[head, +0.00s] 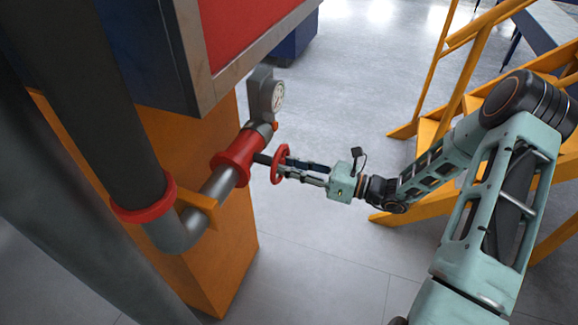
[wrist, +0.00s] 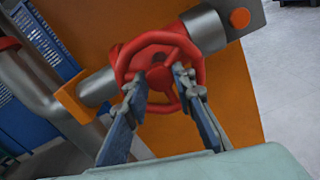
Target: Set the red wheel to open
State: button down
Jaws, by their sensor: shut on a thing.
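The red wheel (head: 279,164) stands on a short dark stem at the side of a red valve body (head: 238,157) on a grey pipe. In the wrist view the red wheel (wrist: 155,48) faces me, with its hub and spokes showing. My gripper (head: 290,168) reaches it from the right, its fingers at the wheel. In the wrist view my gripper (wrist: 158,84) has one finger on each side of the wheel's lower part, shut on it. The exact contact at the fingertips is partly hidden. I cannot tell from these views whether the valve is open.
A round gauge (head: 277,96) sits just above the valve. An orange block (head: 215,265) stands behind the pipe, and a thick dark pipe (head: 100,90) rises at left. Yellow stairs (head: 470,75) stand behind my arm. The grey floor (head: 330,270) is clear below.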

jog(key=shift+f, duration=0.1)
jog(key=n+b, duration=1.9)
jog(key=n, duration=0.3)
jog(key=shift+f+n, duration=0.15)
jog(key=shift+n, duration=0.15)
dwell(0.4)
jog(key=c, duration=1.9)
grip_release()
jog(key=shift+s+d, duration=0.1)
jog(key=shift+d, duration=0.05)
